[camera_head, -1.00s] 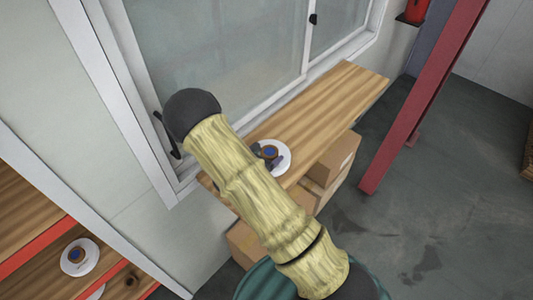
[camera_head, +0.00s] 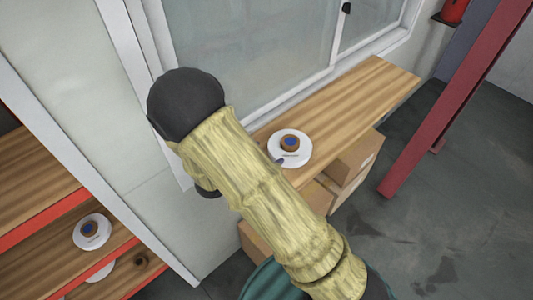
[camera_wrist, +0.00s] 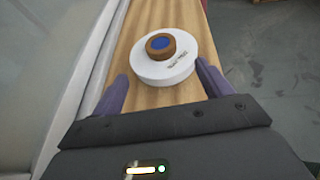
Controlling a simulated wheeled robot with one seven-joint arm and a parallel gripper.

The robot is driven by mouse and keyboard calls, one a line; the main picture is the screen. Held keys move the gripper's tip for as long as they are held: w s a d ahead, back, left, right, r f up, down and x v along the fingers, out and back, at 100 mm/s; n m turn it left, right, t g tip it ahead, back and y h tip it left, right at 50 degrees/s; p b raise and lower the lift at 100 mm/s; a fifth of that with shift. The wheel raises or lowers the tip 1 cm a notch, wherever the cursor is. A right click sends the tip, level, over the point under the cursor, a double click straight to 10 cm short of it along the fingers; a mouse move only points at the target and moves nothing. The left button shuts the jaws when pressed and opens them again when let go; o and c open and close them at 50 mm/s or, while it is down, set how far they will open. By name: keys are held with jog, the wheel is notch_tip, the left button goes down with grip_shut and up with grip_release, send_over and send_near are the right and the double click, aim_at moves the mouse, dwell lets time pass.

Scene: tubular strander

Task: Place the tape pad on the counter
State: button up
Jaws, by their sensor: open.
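The tape pad (camera_head: 290,157) is a white disc with a brown and blue core. It lies flat on the wooden counter (camera_head: 345,100) below the window. The wrist view shows the same pad (camera_wrist: 165,70) just ahead of my gripper (camera_wrist: 162,72), whose two purple fingers are spread apart with nothing between them. The fingers are to either side of the pad's near edge, and no contact shows. In the head view my arm hides most of the gripper; only a small fingertip shows beside the pad.
A wooden shelf with red edges (camera_head: 55,215) at the lower left holds another tape pad (camera_head: 91,231) and part of a further white disc. Cardboard boxes (camera_head: 354,158) are under the counter. A red post (camera_head: 445,110) stands at the right. The counter's far end is clear.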

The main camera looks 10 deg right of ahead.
jog(key=shift+d, duration=0.1)
jog(key=s+d+r+m+g+y, duration=0.3)
jog(key=s+d+m+g, duration=0.65)
jog(key=m, duration=0.25)
jog(key=s+r+m+t+y, duration=0.3)
jog(key=r+m+y, duration=0.3)
jog(key=m, duration=0.8)
jog(key=shift+s+d+r+y, duration=0.15)
jog(key=shift+s+r+y, duration=0.05)
jog(key=shift+s+y, duration=0.35)
